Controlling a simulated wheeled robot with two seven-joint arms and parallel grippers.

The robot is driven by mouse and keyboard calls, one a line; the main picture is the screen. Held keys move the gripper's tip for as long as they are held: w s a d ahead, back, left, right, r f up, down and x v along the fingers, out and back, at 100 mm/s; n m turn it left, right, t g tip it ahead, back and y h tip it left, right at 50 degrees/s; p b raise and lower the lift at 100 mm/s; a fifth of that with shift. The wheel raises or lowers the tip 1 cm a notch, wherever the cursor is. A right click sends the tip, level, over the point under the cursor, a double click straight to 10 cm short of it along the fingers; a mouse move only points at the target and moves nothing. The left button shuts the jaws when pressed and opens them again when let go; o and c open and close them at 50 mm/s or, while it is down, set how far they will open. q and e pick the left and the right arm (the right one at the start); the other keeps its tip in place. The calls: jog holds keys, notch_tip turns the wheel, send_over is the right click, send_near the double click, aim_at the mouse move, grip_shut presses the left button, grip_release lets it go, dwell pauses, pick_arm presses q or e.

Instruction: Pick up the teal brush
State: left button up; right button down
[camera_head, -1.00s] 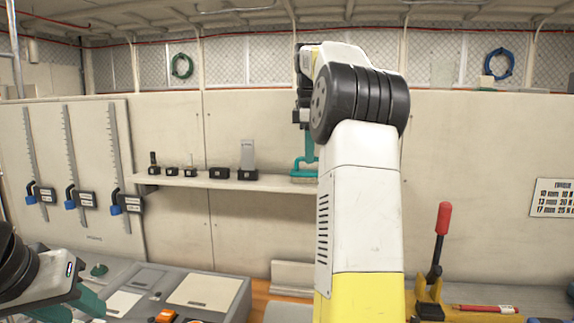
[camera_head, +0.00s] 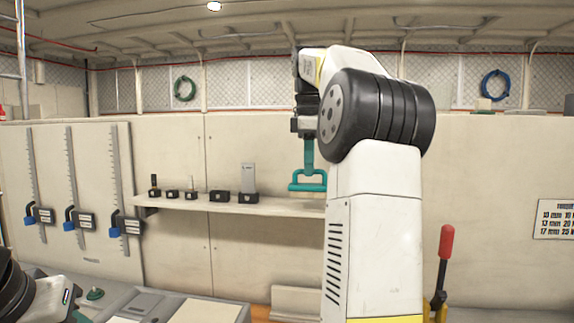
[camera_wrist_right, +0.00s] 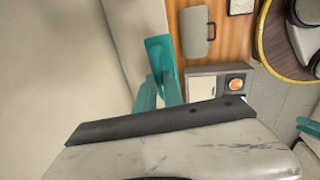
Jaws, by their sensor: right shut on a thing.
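The teal brush (camera_head: 307,187), with a loop-shaped handle, hangs from my right gripper (camera_head: 308,163), just above the right end of the wall shelf. My right gripper points down and is shut on it; its fingers are also teal, so the exact grip line is hard to make out. In the right wrist view the teal brush (camera_wrist_right: 158,48) shows beyond the teal fingers (camera_wrist_right: 158,92). My right arm hides the area to the right of the brush. Of my left gripper (camera_head: 80,317) only a teal bit shows at the bottom left edge, cut off by the frame.
The wall shelf (camera_head: 265,207) carries several small black-based items, one a taller grey block (camera_head: 248,178). Several calipers (camera_head: 74,180) hang on the left panel. A red-handled lever (camera_head: 446,243) stands at right. A grey bench unit (camera_head: 152,305) lies below the shelf.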

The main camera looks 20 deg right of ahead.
jog(key=s+a, duration=0.5)
jog(key=s, duration=0.4)
jog(key=shift+s+r, duration=0.15)
jog(key=shift+r, duration=0.3)
jog(key=shift+a, duration=0.1)
